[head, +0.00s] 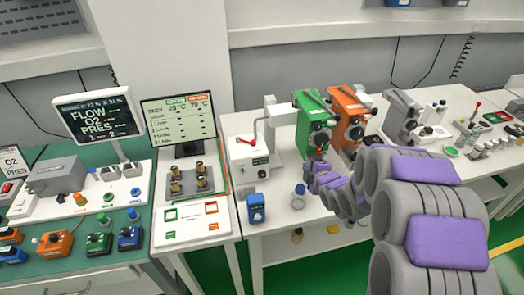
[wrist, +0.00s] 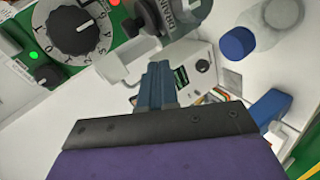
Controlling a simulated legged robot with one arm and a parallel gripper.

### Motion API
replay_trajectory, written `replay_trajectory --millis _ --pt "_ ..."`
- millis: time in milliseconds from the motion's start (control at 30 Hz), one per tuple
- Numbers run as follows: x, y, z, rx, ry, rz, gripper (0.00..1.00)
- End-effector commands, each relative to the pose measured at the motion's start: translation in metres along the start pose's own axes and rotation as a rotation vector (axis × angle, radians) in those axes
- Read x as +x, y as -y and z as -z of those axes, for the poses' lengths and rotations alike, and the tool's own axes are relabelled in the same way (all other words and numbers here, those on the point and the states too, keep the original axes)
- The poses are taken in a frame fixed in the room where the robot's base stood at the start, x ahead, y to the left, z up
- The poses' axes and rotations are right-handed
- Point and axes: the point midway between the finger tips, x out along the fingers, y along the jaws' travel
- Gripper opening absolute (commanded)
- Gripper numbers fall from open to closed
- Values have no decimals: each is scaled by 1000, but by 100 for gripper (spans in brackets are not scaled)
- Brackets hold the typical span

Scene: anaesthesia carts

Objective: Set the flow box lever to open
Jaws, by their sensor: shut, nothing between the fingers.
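The flow box, as best I can tell, is the white box (head: 248,158) on the middle table in the head view. Its red lever (head: 247,141) lies nearly level across the upper front. In the wrist view, part of a pale box with a dark label (wrist: 181,78) shows beyond my gripper (wrist: 159,68); it is probably the same box, and no red lever shows there. My gripper's blue fingers are shut together and empty. In the head view, my purple and grey arm reaches in from the right and ends right of the box, before the green vaporizer (head: 312,125).
An orange vaporizer (head: 347,120) stands beside the green one. A monitor (head: 178,120) stands left of the box.

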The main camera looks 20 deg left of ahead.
Motion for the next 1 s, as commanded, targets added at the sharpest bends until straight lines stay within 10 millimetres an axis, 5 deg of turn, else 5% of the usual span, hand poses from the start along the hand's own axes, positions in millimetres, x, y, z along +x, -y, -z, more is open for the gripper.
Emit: replay_trajectory --millis 100,300,633,1000 --pt "24 14 31 -96 -115 -80 0" --pt "39 28 78 -231 -306 -287 0" --pt "42 33 109 -290 -395 -429 0" --pt "90 16 136 -292 -394 -425 0"
